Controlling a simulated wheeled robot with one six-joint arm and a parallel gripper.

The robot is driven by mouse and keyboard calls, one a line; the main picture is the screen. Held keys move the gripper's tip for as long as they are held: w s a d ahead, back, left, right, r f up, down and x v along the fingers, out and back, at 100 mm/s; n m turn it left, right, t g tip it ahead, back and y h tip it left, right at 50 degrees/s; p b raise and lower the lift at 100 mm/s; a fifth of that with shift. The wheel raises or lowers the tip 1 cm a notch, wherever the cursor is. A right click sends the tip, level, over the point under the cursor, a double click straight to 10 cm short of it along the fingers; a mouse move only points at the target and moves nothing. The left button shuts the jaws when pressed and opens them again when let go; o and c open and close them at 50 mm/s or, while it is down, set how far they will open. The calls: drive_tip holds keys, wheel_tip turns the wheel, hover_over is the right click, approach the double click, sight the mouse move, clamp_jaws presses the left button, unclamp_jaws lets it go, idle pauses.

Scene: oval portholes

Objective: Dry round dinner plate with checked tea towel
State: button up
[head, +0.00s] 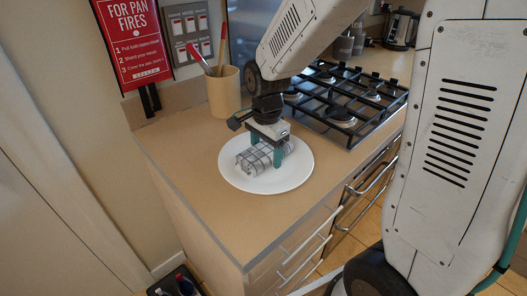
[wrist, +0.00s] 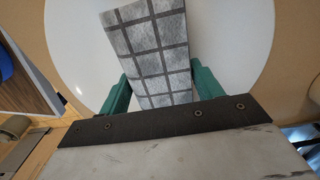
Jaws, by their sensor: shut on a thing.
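A round white dinner plate (head: 290,178) lies flat on the tan counter; it also fills much of the wrist view (wrist: 222,40). A grey and white checked tea towel (head: 247,162) is bunched on the plate, left of its middle. My gripper (head: 266,158) points down over the plate and is shut on the towel. In the wrist view the towel (wrist: 150,50) runs between the two green fingers. The fingertips are partly hidden, and I cannot tell whether they touch the plate.
The counter (head: 185,165) is clear left of the plate, and its front edge is close. A black gas hob (head: 345,105) is at the right. A utensil pot (head: 224,92) stands behind, and a red sign (head: 135,45) hangs on the wall.

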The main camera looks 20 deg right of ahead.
sight(265, 150)
drive_tip(key=shift+s+d, duration=0.1)
drive_tip(key=shift+d, duration=0.05)
drive_tip(key=r, duration=0.8)
drive_tip(key=shift+a+r, duration=0.15)
drive_tip(key=shift+a, duration=0.2)
wheel_tip(265, 150, up, 10)
idle(0.9)
idle(0.4)
